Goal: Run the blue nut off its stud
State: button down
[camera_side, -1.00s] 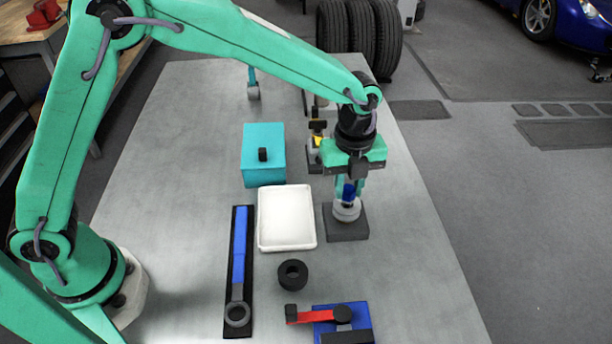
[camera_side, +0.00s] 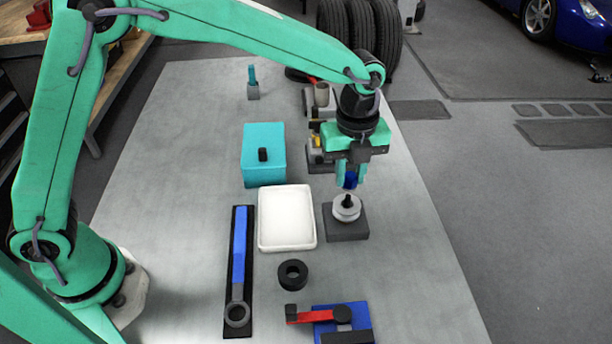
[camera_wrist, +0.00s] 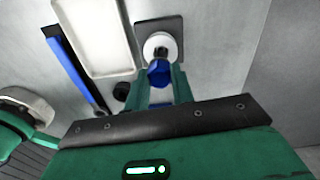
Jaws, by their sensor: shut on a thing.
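My gripper (camera_side: 349,180) is shut on the blue nut (camera_side: 350,181) and holds it above the hub. The nut also shows between the fingers in the wrist view (camera_wrist: 158,72). The dark stud (camera_side: 347,201) stands bare on the pale round hub (camera_side: 346,212), which sits on a dark square base (camera_side: 346,229). In the side view the nut is clear of the stud's top, with a small gap between them. In the wrist view the hub (camera_wrist: 152,43) lies just beyond the nut.
A white tray (camera_side: 287,245) lies left of the hub base. A blue-handled wrench (camera_side: 239,252) lies on a dark strip. A black ring (camera_side: 292,261), a teal box (camera_side: 251,168) and a red-levered blue fixture (camera_side: 315,316) stand nearby.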

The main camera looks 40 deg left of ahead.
jog(key=shift+r, duration=0.85)
jog(key=s+a+r+n, duration=0.1)
jog(key=a+r+n, duration=0.1)
jog(key=a+n, duration=1)
jog(key=s+a+r+n, duration=0.2)
jog(key=a+n, duration=1)
jog(key=n, duration=0.2)
jog(key=shift+s+r, duration=0.2)
jog(key=shift+r, duration=0.15)
jog(key=shift+f, duration=0.1)
